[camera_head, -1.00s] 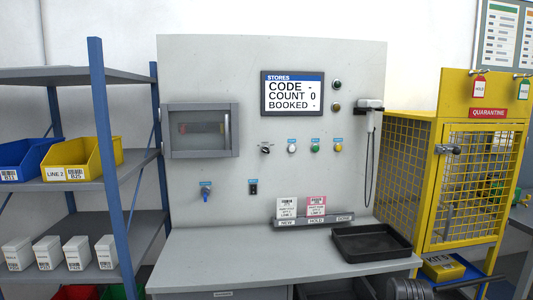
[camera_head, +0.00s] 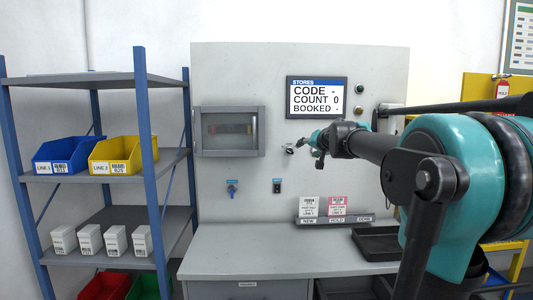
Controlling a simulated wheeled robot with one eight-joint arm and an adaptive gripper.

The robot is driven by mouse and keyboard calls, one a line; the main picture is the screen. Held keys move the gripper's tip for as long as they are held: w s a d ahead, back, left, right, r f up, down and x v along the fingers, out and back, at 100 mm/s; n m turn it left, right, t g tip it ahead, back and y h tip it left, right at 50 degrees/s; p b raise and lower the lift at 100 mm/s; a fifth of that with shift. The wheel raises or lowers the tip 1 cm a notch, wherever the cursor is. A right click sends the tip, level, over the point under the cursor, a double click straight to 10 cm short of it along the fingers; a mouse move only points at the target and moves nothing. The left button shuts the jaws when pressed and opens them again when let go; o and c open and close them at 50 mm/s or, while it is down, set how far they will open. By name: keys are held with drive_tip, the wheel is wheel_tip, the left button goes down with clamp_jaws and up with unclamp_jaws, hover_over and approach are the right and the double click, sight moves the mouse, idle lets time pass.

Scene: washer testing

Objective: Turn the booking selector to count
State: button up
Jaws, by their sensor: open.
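The booking selector appears to be the small dark knob (camera_head: 289,150) on the grey upright panel, below the display; its label and pointing direction are too small to read. My gripper (camera_head: 308,150) is open, just right of the knob in the picture, with its fingers toward the panel. I cannot tell whether a finger touches the knob. The display (camera_head: 317,98) reads STORES, CODE -, COUNT 0, BOOKED -. My gripper and arm hide the row of buttons right of the knob.
A windowed box (camera_head: 229,131) is on the panel at left. Cards stand in a holder (camera_head: 335,219) on the bench (camera_head: 240,259), near a black tray (camera_head: 367,250). Blue-post shelving (camera_head: 145,120) stands left.

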drive_tip(key=r, duration=0.2)
approach(291, 151)
drive_tip(key=x, duration=0.9)
drive_tip(key=shift+w, duration=0.3)
drive_tip(key=shift+c, duration=0.2)
drive_tip(key=c, duration=1.1)
